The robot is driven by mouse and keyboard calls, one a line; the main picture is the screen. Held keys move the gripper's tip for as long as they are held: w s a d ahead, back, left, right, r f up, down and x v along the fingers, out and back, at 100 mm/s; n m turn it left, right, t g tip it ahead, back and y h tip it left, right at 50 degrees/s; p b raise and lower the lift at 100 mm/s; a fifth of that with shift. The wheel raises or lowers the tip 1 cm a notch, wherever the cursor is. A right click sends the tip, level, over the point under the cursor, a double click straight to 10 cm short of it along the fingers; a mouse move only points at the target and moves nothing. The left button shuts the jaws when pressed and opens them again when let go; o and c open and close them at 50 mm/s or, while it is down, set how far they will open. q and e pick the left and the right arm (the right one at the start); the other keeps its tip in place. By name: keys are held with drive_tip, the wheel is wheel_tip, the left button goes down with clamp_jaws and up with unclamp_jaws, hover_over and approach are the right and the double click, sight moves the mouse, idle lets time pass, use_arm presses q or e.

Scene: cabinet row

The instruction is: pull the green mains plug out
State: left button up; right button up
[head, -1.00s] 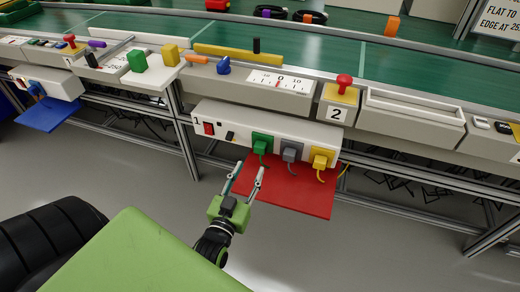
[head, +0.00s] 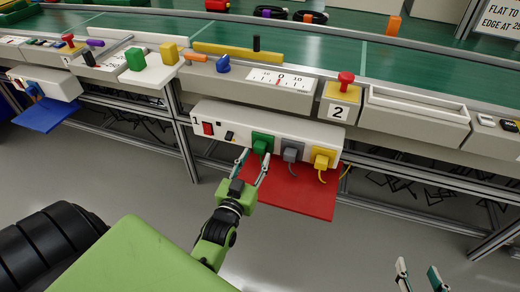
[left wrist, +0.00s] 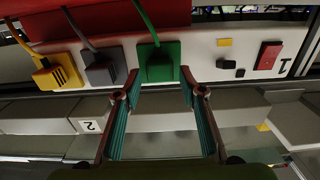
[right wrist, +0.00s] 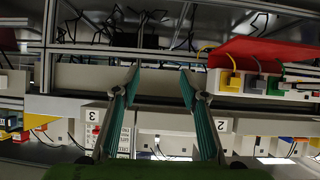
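The green mains plug (head: 261,141) sits in the white socket strip marked 1 (head: 228,119), with its green cable hanging down. My left gripper (head: 254,160) is open just in front of and slightly below the green plug. In the left wrist view the green plug (left wrist: 159,62) lies just beyond and between the two open fingertips (left wrist: 159,83); I cannot tell whether they touch it. My right gripper (head: 418,272) is open and empty at the lower right of the head view, also seen in the right wrist view (right wrist: 160,78).
A grey plug (head: 291,151) and a yellow plug (head: 322,158) sit to the right of the green one. A red switch (head: 208,129) is on the strip's left. A red panel (head: 300,193) lies below the strip. Metal frame legs stand under the bench.

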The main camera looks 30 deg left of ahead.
use_arm(q)
drive_tip(key=shift+x, duration=1.2)
use_arm(e)
drive_tip(key=shift+s+d+f+g, duration=0.3)
drive_tip(key=shift+s+f+g, duration=0.2)
drive_tip(key=shift+s+f, duration=0.25)
use_arm(q)
drive_tip(key=shift+r, duration=0.1)
clamp_jaws()
drive_tip(key=shift+p+v, duration=0.5)
drive_tip(key=shift+v, duration=0.35)
drive_tip(key=shift+s+d+p, duration=0.2)
drive_tip(key=shift+s+p, duration=0.1)
drive_tip(key=shift+s, duration=0.3)
drive_tip(key=shift+p+v, duration=0.4)
drive_tip(key=shift+v, duration=0.55)
drive_tip(key=shift+s+d, duration=0.1)
drive_tip(key=shift+s, duration=0.45)
use_arm(e)
drive_tip(key=s+d+f+g+h, duration=0.1)
drive_tip(key=s+d+f+g, duration=0.1)
drive_tip(key=s, duration=0.4)
drive_tip(key=s+d+f+g+h, duration=0.1)
drive_tip(key=s+d+f+g, duration=0.1)
drive_tip(key=s+f+g, duration=0.2)
drive_tip(key=shift+s+d+f+g, duration=0.15)
drive_tip(key=shift+s+f+g, duration=0.25)
drive_tip(key=shift+s, duration=1.25)
drive_tip(key=shift+r, duration=0.1)
